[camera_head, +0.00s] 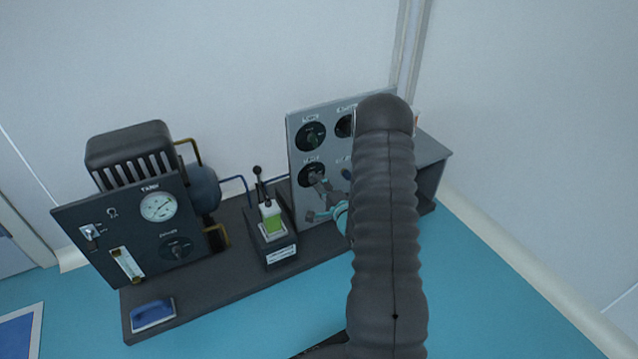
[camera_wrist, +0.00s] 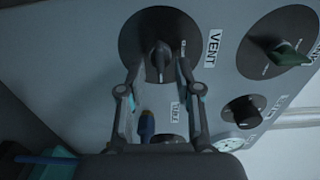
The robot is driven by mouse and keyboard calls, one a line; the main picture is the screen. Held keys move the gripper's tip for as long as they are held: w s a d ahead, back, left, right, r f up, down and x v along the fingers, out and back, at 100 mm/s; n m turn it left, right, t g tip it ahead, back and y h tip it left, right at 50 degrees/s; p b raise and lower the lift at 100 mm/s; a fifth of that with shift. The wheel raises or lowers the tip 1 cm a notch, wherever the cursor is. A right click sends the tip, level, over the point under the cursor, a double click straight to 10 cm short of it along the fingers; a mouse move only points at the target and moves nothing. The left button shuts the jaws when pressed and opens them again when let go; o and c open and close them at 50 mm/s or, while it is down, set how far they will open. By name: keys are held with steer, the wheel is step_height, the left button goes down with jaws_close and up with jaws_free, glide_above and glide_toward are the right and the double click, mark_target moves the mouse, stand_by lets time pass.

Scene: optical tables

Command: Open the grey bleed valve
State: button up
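A dark grey knob on a round black dial (camera_wrist: 161,58) sits on the grey panel in the wrist view, with a VENT label beside it. I read no bleed label, so I cannot tell for sure that it is the bleed valve. My gripper (camera_wrist: 160,78) is open, with one finger on each side of this knob and gaps visible between. In the head view my gripper (camera_head: 322,198) is at the lower left dial (camera_head: 311,175) of the grey panel (camera_head: 300,205). My arm hides the panel's right part.
A green knob (camera_wrist: 288,53) and a small black knob (camera_wrist: 241,111) are on the panel nearby. A dark gauge panel (camera_head: 125,215), a small box with a lever (camera_head: 270,245) and a blue-topped block (camera_head: 153,314) share the black base. The blue table front is clear.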

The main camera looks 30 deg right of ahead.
steer(key=s, duration=1.1)
steer(key=shift+d, duration=0.2)
